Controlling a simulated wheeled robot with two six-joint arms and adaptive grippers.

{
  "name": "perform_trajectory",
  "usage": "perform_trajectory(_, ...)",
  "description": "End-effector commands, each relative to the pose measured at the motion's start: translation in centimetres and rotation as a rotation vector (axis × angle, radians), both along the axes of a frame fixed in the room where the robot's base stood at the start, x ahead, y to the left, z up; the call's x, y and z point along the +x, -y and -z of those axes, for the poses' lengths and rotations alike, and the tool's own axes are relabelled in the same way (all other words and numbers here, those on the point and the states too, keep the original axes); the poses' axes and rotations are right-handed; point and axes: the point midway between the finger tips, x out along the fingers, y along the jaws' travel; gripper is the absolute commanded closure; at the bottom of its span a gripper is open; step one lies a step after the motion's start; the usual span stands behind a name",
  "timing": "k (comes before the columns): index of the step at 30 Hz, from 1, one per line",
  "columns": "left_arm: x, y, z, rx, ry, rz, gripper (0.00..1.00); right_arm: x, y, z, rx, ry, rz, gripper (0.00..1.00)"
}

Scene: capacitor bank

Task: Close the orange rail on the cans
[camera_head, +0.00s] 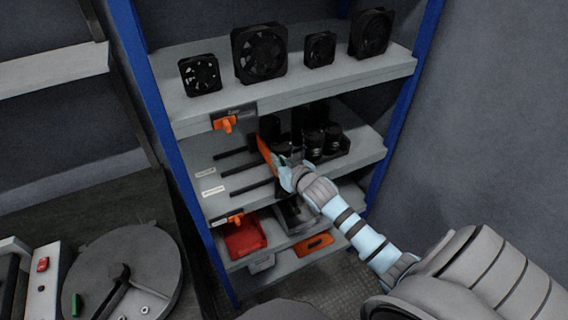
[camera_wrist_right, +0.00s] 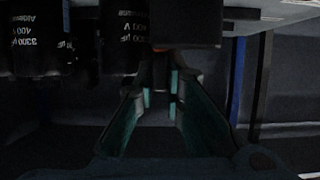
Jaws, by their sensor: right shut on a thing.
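The orange rail (camera_head: 265,149) is at the middle shelf, tilted, left of the cans. The black cans (camera_head: 314,144) stand upright in a dark tray at the right of that shelf. In the right wrist view, cans with white print (camera_wrist_right: 32,40) appear upside down at the top. My right gripper (camera_head: 287,168) reaches in from the lower right and is at the lower end of the rail, shut on it. In the wrist view its teal fingers (camera_wrist_right: 160,92) converge under a dark block with a thin orange edge; the exact contact is dark. My left gripper is not in view.
Several black fans (camera_head: 259,53) stand on the top shelf (camera_head: 300,83). Orange clips (camera_head: 228,124) sit at the shelf edges. A red bin (camera_head: 244,236) is on the lower shelf. Blue posts (camera_head: 398,110) frame the shelves. A round grey table (camera_head: 130,265) with tools is at the lower left.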

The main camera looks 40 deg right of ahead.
Motion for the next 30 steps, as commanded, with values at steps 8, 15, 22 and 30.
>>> perform_trajectory(8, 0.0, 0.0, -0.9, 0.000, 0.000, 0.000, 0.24, 0.0, 2.9, -0.1, -0.004, 0.000, -0.019, 1.00)
perform_trajectory(15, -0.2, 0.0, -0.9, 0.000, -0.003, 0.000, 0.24, -0.1, 3.5, -0.1, -0.001, 0.003, -0.015, 1.00)
perform_trajectory(22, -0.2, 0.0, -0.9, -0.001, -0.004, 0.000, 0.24, -0.2, 3.5, -0.1, -0.001, 0.003, -0.014, 0.73)
perform_trajectory(30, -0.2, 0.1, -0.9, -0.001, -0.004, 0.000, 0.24, -0.2, 3.5, 0.0, -0.001, 0.002, -0.014, 0.70)
